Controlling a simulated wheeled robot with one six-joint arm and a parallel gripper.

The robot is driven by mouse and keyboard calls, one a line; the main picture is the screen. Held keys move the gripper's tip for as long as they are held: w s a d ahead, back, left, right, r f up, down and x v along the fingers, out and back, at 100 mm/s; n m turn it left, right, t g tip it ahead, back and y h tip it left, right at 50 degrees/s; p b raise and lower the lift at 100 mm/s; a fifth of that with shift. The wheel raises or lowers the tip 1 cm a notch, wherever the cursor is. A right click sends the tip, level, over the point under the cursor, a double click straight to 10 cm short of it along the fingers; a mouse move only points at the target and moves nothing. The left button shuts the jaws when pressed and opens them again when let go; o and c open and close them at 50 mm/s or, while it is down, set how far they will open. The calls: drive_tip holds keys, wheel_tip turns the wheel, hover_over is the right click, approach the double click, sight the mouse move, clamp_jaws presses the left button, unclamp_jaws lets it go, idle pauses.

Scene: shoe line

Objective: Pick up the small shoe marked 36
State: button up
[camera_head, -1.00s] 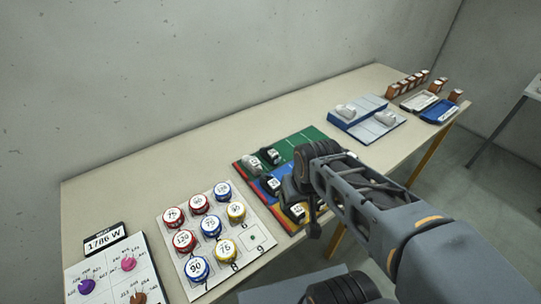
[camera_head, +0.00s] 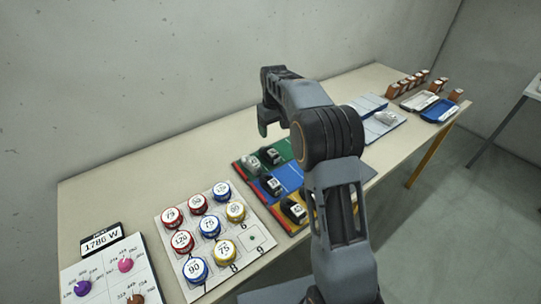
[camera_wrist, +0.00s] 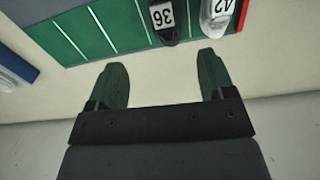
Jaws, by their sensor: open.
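The small dark shoe marked 36 (camera_wrist: 163,22) lies on the green section of the striped mat (camera_wrist: 108,28), at the top of the wrist view, its label upside down. In the head view it is the dark shoe (camera_head: 271,155) on the green strip. A pale shoe marked 42 (camera_wrist: 217,14) lies beside it, partly cut off. My gripper (camera_wrist: 163,78) is open and empty, its two green fingers apart, near the mat's far edge and clear of the shoes. In the head view the gripper (camera_head: 263,122) hangs above the table behind the mat.
More dark shoes sit on the blue (camera_head: 273,185) and yellow (camera_head: 294,210) strips. A board of numbered round tins (camera_head: 210,226) and a dial panel (camera_head: 105,262) are left. A blue-and-white tray (camera_head: 385,128) stands right. The table strip along the wall is clear.

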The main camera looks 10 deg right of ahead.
sight(273, 152)
drive_tip(key=shift+n, duration=0.4)
drive_tip(key=f, duration=1.3)
drive_tip(key=shift+s+a+f, duration=0.1)
drive_tip(key=shift+s+a, duration=0.05)
drive_tip(key=shift+s, duration=0.05)
drive_tip(key=c, duration=1)
